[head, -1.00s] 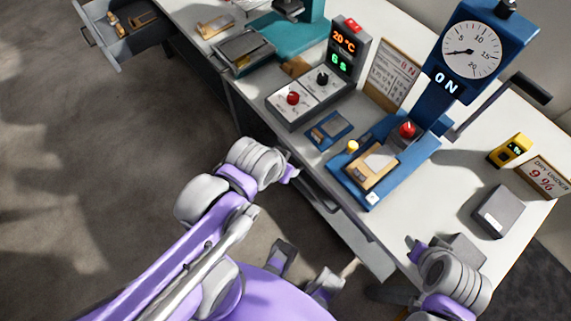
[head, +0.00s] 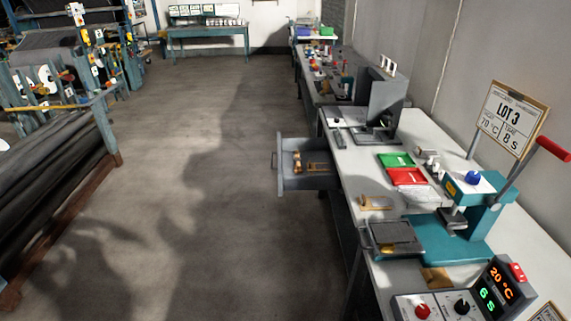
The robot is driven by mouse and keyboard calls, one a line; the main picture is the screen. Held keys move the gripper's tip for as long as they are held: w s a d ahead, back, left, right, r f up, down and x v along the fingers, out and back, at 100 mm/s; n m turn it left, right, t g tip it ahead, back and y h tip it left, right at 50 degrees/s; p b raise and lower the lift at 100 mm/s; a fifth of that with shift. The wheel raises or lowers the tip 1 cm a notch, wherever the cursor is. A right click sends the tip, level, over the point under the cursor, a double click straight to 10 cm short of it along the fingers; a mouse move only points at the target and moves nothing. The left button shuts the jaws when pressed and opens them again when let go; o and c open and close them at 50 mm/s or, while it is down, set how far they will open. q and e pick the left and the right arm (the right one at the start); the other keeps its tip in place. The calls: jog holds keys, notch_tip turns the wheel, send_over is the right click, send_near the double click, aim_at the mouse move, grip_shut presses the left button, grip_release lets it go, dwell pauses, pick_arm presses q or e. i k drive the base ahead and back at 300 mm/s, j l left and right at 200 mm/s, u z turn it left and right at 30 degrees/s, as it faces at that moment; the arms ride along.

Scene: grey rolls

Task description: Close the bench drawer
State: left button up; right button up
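The bench drawer (head: 283,178) is grey and stands pulled out from the left side of the bench (head: 362,180), over the floor. Wooden-coloured items (head: 312,166) lie inside it. Its front panel faces left, with a small handle on it. Neither of my grippers shows in the head view now, so their state and distance to the drawer cannot be seen.
On the bench are a teal press (head: 470,215), a green tray (head: 396,160), a red tray (head: 408,177) and a controller (head: 490,290). Racks with dark rolls (head: 60,190) stand at the left. The floor (head: 190,170) between is clear.

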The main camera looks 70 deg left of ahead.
aim_at(316, 150)
jog(key=k+j, duration=0.65)
jog(key=k+j+u, duration=0.15)
jog(key=u, duration=0.2)
jog(key=k+j+u, duration=0.1)
jog(key=u, duration=0.25)
jog(key=j+u, duration=0.35)
jog(key=k+u, duration=0.1)
jog(key=u, duration=0.75)
jog(key=i+j, duration=0.1)
jog(key=i, duration=0.35)
jog(key=i+j, duration=0.15)
jog(key=i, duration=0.3)
jog(key=i+j+z, duration=0.1)
jog(key=i, duration=0.35)
